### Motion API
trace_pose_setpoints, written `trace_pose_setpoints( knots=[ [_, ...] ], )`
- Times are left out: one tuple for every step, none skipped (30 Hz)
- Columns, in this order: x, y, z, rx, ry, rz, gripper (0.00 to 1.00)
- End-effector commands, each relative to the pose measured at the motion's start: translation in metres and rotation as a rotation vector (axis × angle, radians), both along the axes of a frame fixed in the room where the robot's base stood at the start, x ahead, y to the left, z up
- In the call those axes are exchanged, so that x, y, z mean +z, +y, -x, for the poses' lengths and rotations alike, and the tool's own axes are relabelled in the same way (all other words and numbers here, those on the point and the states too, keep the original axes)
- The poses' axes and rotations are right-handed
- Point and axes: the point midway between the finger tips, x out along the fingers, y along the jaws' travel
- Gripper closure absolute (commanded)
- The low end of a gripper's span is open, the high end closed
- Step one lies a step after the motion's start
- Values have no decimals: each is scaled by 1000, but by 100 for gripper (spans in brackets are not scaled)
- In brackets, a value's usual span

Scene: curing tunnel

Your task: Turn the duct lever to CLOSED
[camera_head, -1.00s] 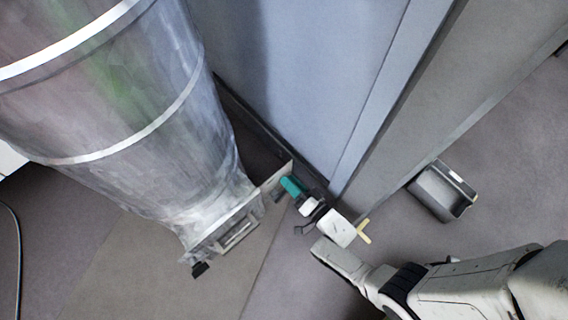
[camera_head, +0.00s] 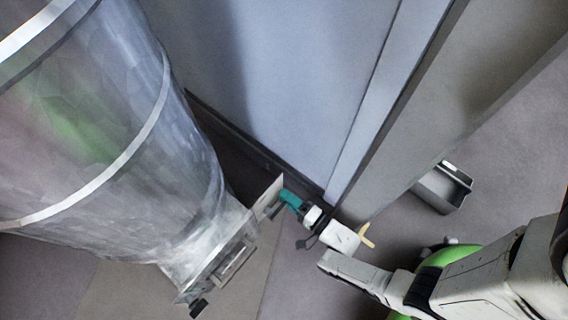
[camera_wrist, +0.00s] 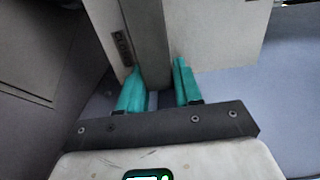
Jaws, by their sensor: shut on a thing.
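A large silver duct (camera_head: 95,130) fills the left of the head view and narrows to a grey collar box (camera_head: 225,255) at its lower end. A pale plate (camera_head: 267,197) stands out from the collar's right side. My gripper (camera_head: 288,198) has teal fingers and is at this plate. In the wrist view, my gripper (camera_wrist: 158,72) is shut on a grey bar, which I take as the duct lever (camera_wrist: 148,35). The bar runs between the fingers, in front of the pale plate (camera_wrist: 215,35) with a small dark label (camera_wrist: 122,48). I cannot read the label; the lever is not distinct in the head view.
A tall blue-grey wall panel (camera_head: 290,80) stands behind my gripper, with a grey upright (camera_head: 440,110) to its right. A grey open bin (camera_head: 442,187) sits on the floor at the right. The floor (camera_head: 300,295) below my gripper is clear.

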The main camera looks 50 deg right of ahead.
Motion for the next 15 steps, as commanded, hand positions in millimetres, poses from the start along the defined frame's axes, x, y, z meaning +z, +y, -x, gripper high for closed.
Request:
trace_pose_setpoints(
  knots=[
    [-3,0,4,0,6,-7,100],
    [-3,0,5,0,6,-10,100],
    [-3,0,5,0,6,-13,100],
    [-3,0,6,0,6,-14,100],
    [-3,0,6,0,6,-15,100],
    [-3,0,6,0,6,-16,100],
    [-3,0,6,0,6,-17,100],
    [-3,0,6,0,6,-17,100],
    [-3,0,6,0,7,-17,100],
    [-3,0,6,0,7,-17,100],
    [-3,0,6,0,7,-17,100],
    [-3,1,6,0,7,-17,100],
    [-3,1,6,0,7,-17,100],
    [-3,1,6,0,7,-17,100],
    [-3,1,6,0,7,-16,64]
  ],
)
